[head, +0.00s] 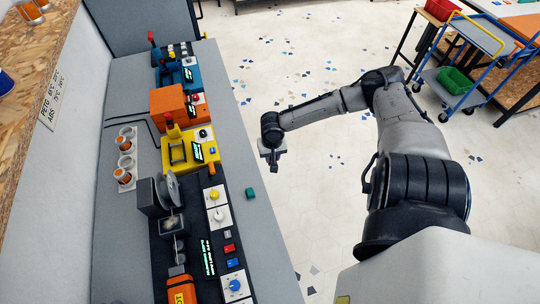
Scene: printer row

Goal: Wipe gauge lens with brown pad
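A dark panel with a blotchy tan-brown patch (171,223) lies on the bench. It may be the smudged gauge lens, but I cannot tell for sure. A grey disc-shaped part (168,187) stands just above it in the picture. I cannot make out a separate brown pad. My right gripper (272,166) hangs over the floor, just right of the bench edge and apart from everything. It is small and seen from above, so its opening and anything in it cannot be told. My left gripper is not in view.
A yellow machine (188,150), an orange machine (178,107) and a blue machine (175,76) line the bench. A green block (250,193) lies near its right edge. White dial panels (217,217) sit along the front. A cart (452,81) stands at upper right; the floor between is open.

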